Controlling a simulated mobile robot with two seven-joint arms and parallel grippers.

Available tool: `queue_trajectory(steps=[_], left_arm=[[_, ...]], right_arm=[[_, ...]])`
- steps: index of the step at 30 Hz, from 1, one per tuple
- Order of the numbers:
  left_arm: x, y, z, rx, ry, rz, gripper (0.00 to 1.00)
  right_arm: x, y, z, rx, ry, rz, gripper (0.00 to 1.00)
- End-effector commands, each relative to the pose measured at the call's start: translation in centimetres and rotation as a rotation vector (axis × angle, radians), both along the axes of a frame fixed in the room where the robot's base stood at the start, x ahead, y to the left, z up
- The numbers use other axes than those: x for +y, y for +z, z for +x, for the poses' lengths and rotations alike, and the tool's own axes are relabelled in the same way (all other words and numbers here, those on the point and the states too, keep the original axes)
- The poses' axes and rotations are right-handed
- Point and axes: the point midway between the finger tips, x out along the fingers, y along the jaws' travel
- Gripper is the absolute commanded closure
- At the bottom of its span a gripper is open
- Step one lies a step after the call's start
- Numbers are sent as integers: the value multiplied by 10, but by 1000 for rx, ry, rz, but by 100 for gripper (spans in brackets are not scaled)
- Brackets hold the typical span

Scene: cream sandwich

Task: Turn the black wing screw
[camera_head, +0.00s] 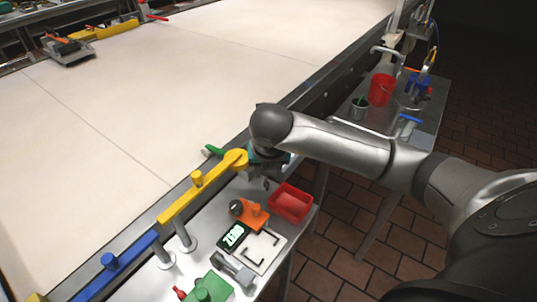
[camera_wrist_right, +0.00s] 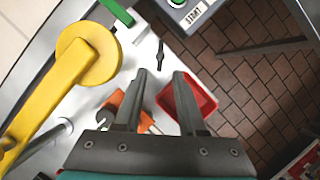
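A small black elongated part, which looks like the black wing screw (camera_wrist_right: 160,54), shows in the right wrist view above a pale surface. It lies just beyond the gap between my right fingertips, apart from them. My right gripper (camera_wrist_right: 160,74) is open, with nothing between its fingers. In the head view my right arm reaches in from the right. Its wrist hides most of the gripper and the area of the screw there. My left gripper is not in view.
A yellow bar with a round end (camera_wrist_right: 88,55) is left of my right gripper. A red tray (camera_wrist_right: 205,100) and an orange tool (camera_wrist_right: 115,100) lie below the fingers. A green handle (camera_wrist_right: 117,12) and a grey START box (camera_wrist_right: 192,12) are beyond. A scale (camera_head: 233,236) stands on the side table.

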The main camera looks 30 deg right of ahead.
Motion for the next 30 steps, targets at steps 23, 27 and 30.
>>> queue_trajectory(steps=[23,27,30], left_arm=[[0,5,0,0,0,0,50],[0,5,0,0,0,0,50],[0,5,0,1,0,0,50]], right_arm=[[15,79,-29,0,-1,0,60],[17,79,-29,2,10,7,60],[34,76,-26,14,81,61,60]])
